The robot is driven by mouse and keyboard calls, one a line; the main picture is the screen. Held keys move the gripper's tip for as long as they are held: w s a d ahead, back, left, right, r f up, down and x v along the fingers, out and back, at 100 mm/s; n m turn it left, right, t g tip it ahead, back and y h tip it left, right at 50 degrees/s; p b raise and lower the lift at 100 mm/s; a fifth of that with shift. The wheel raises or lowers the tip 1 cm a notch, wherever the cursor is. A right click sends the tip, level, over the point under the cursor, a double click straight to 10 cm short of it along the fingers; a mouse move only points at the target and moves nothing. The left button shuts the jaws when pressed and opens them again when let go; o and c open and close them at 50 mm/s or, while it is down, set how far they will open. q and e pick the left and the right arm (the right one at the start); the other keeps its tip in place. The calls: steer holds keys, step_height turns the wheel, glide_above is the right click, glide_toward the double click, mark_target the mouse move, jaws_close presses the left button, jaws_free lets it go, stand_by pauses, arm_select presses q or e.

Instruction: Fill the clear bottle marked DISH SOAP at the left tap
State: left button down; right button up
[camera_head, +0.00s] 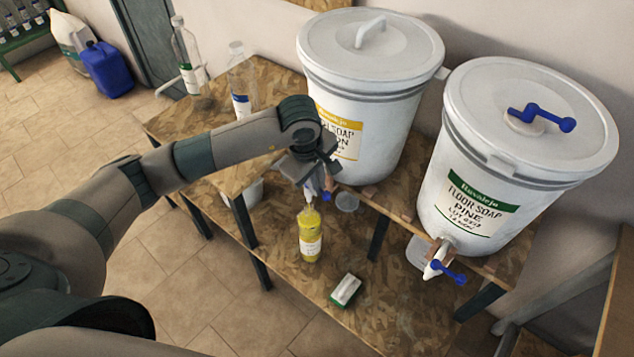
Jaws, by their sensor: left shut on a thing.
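The spout and bottle mouth are partly hidden, so I cannot tell whether liquid is running. I cannot make out the words DISH SOAP on any bottle. My right gripper is not in view.
The right drum (515,150) reads FLOOR SOAP PINE and has its own blue-levered tap (440,268). Two clear bottles, one green-labelled (188,58) and one blue-labelled (240,82), stand on the upper board. A green-white box (346,290) lies on the lower board, clear around it.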

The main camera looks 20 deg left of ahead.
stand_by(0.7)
arm_select(q)
steer(key=shift+w+f+n+b, duration=0.15)
steer(key=shift+n+b, duration=0.35)
steer(key=shift+b, duration=0.55)
steer(key=shift+r, duration=0.2)
steer(key=c, duration=1.8)
jaws_free()
steer(key=shift+c, duration=0.2)
steer(key=shift+r, duration=0.1)
